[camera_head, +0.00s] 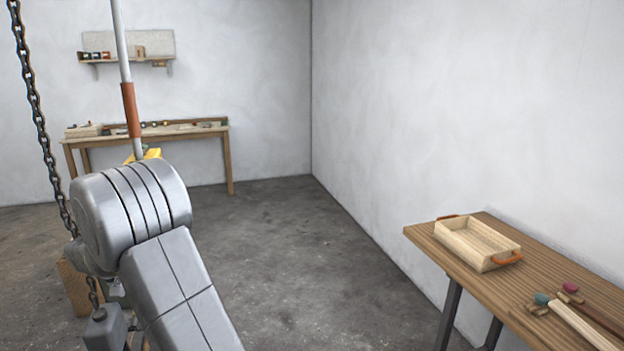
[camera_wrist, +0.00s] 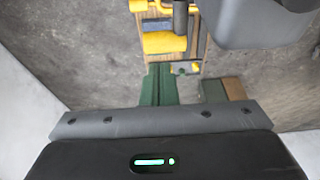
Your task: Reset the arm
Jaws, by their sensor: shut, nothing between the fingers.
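My arm (camera_head: 165,245) rises at the left of the head view, with its large grey rounded joint uppermost. My gripper does not show clearly there; it is hidden behind or beyond the arm. In the wrist view, the dark gripper body with a green light fills the bottom. My gripper (camera_wrist: 160,68) has two green fingers lying side by side, closed, with nothing held between them.
A wooden table (camera_head: 419,235) at right holds a wooden tray (camera_head: 470,262) with orange handles and some tools. A workbench (camera_head: 220,128) and a shelf (camera_head: 160,62) stand far back. A chain (camera_head: 38,110) and a pole (camera_head: 122,50) hang close at left. The middle floor is clear.

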